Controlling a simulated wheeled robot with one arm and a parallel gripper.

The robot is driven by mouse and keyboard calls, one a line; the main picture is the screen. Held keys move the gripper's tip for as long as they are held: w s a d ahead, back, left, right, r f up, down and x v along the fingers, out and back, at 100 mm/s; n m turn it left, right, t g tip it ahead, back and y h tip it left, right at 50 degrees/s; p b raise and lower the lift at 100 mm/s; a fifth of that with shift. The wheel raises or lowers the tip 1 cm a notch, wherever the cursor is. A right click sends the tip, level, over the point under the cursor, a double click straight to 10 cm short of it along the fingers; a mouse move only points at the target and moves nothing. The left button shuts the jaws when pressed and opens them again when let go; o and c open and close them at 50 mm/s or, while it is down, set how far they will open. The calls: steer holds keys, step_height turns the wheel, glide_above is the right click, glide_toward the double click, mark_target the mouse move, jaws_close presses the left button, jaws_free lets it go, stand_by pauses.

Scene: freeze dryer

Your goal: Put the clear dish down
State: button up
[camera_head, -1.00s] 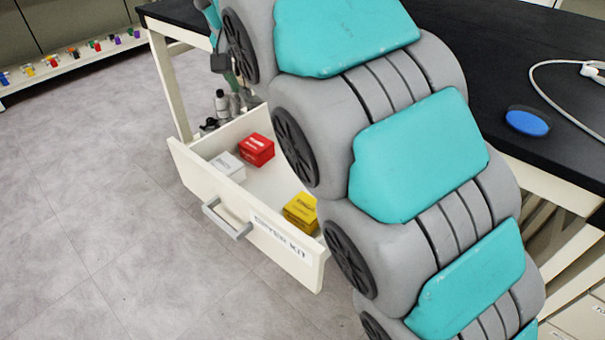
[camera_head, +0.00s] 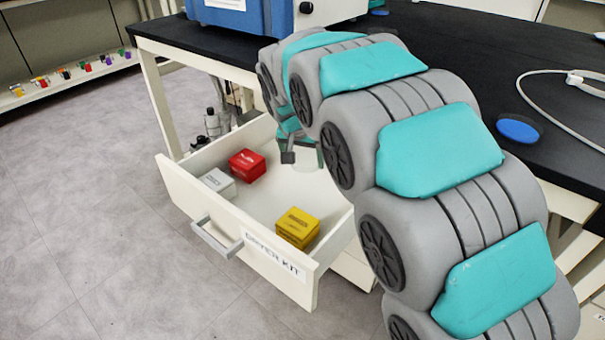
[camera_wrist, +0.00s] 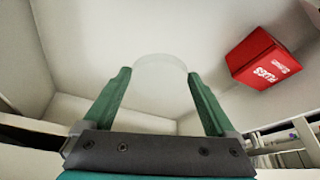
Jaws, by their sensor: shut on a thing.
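The clear dish (camera_wrist: 160,68) is a round, see-through disc in the wrist view. It sits between the two green fingers of my gripper (camera_wrist: 158,80), which are shut on it. In the head view my gripper (camera_head: 289,150) is low over the open drawer (camera_head: 278,255), at its back side, partly hidden by my arm. The dish is hard to make out there. I cannot tell whether it touches the drawer floor.
The drawer holds a red box (camera_head: 247,165), also in the wrist view (camera_wrist: 262,60), right of the dish. A white box (camera_head: 218,182) and a yellow box (camera_head: 297,228) lie near the drawer front. Bare drawer floor separates them. A black benchtop (camera_head: 470,75) overhangs behind.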

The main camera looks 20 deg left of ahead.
mark_target(302, 170)
steer(key=shift+f, duration=2.45)
steer(key=shift+f, duration=0.1)
steer(key=o, duration=1)
steer(key=v, duration=1.2)
steer(key=shift+b, duration=0.4)
